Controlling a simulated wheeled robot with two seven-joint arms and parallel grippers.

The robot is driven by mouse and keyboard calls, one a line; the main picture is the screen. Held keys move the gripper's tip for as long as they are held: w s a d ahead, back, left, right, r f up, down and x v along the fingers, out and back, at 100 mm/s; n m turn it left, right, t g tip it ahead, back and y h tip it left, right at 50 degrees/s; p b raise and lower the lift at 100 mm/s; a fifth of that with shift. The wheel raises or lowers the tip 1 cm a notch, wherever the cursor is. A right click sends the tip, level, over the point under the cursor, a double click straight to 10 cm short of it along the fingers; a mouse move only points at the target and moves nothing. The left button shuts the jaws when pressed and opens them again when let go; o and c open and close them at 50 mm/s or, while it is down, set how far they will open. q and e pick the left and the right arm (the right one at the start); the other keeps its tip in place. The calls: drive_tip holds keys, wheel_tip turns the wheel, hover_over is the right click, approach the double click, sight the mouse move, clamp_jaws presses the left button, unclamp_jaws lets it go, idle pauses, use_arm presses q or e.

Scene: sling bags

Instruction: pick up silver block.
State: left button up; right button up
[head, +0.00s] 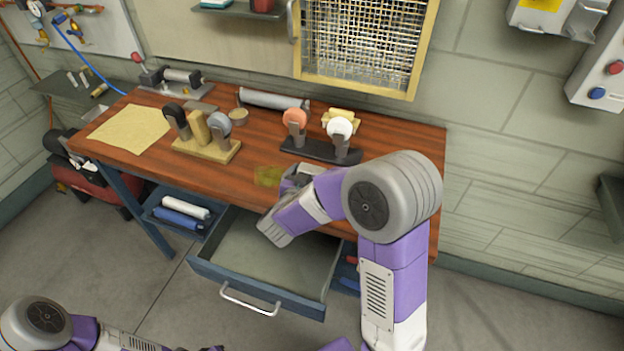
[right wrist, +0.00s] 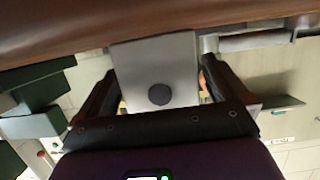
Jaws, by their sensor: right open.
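A silver-grey block with a dark round spot (right wrist: 155,72) shows in the right wrist view, between the two black fingers of my right gripper (right wrist: 157,88). The fingers stand apart on either side of it; I cannot tell whether they touch it. In the head view my right gripper (head: 296,182) is at the workbench's front edge, above the open drawer, and my own arm partly covers it. A small grey shape beside it there is too hidden to name. My left arm shows at the bottom left, but its gripper is outside the picture.
The brown workbench (head: 240,185) carries a wooden stand (head: 207,148) with upright tools, a black stand (head: 318,150) with round-headed pieces, a grey cylinder (head: 272,100) and a yellow cloth (head: 130,128). The drawer (head: 262,262) is pulled out and looks empty.

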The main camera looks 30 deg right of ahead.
sight(312, 169)
drive_tip(key=c, duration=1.2)
wheel_tip(312, 169, up, 10)
drive_tip(key=p, duration=0.5)
drive_tip(key=shift+c, duration=0.3)
